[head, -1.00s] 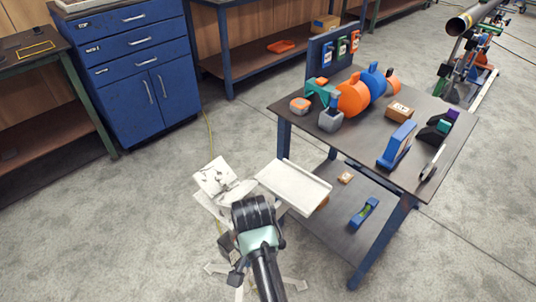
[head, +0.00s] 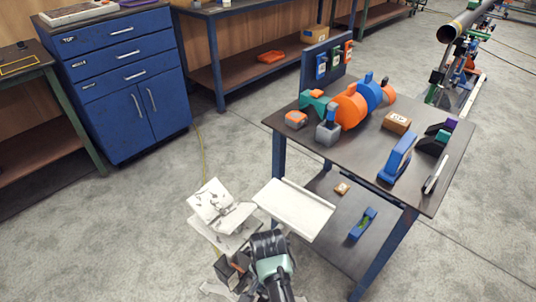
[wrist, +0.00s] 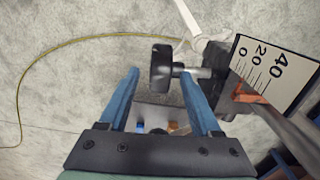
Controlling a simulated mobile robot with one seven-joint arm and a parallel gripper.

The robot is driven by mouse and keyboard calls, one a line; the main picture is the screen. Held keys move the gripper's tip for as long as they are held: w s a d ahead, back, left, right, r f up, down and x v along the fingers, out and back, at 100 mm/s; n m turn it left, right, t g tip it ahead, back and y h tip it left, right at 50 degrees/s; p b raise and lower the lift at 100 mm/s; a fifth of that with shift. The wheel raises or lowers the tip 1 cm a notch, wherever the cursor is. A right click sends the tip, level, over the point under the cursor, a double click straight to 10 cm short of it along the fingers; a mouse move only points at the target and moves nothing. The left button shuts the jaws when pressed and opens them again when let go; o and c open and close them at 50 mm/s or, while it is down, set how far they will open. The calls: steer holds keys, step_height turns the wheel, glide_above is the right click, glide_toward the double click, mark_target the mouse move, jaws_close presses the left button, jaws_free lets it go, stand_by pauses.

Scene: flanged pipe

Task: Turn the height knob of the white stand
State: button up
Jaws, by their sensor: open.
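The white stand (head: 292,207) shows in the head view with a flat tray-like top, low in the middle. In the wrist view its black height knob (wrist: 161,67) sits on a short metal shaft that runs right to the dark column. My gripper (wrist: 160,76) is open, with one blue finger on each side of the knob in the picture. The right fingertip overlaps the shaft; I cannot tell whether either finger touches. In the head view my arm hides part of the stand, and the knob cannot be made out.
A scale plate (wrist: 274,72) marked 0, 20, 40 is close right of my gripper. A dark-topped workbench (head: 365,150) with tools stands right of the stand. A blue cabinet (head: 120,80) is at the back left. Open floor (head: 120,235) lies left, with a yellow cable (head: 202,145) across it.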

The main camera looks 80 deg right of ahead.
steer(key=shift+f, duration=1.45)
steer(key=shift+c, duration=0.3)
jaws_close()
